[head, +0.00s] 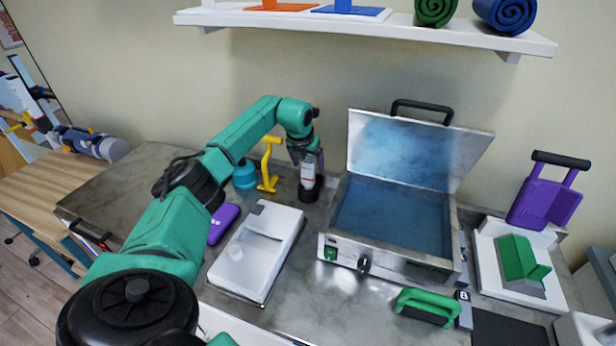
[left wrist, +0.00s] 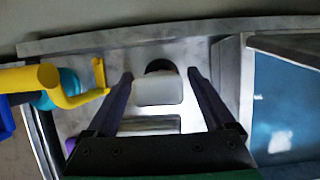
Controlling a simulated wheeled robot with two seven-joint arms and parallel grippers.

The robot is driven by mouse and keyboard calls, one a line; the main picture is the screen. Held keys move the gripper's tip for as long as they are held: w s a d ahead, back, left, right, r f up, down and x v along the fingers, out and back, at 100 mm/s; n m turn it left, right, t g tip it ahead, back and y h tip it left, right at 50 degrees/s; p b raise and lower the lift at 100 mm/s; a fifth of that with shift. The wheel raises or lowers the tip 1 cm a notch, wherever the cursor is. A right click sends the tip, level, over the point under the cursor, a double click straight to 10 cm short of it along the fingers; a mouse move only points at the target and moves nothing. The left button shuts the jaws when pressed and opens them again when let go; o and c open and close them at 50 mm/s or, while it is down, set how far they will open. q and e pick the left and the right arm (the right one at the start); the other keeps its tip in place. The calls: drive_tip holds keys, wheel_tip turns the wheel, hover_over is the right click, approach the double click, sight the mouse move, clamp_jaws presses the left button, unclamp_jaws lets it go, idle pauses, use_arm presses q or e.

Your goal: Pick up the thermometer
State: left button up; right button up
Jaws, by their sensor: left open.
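A small upright thing with a white body and a dark round base, likely the thermometer, stands on the metal counter at the back; its base shows in the head view (head: 309,194). In the left wrist view its white rounded top (left wrist: 158,91) lies between the two fingers, with dark base behind it. My left gripper (head: 308,178) is open and points down over it, one finger on each side. Gaps show between the white top and the fingers in the wrist view. The gripper partly hides the thing in the head view. My right gripper is not in view.
A yellow handled tool (head: 268,166) and a blue round thing (head: 245,175) stand just left. The open metal bath (head: 340,246) with raised lid is close on the right. A white device (head: 262,245) lies in front, beside a purple thing (head: 222,222). A shelf (head: 370,22) hangs above.

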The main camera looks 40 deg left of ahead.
use_arm(q)
drive_tip(key=shift+f, duration=0.1)
drive_tip(key=c, duration=0.5)
clamp_jaws()
drive_tip(key=shift+w, duration=0.1)
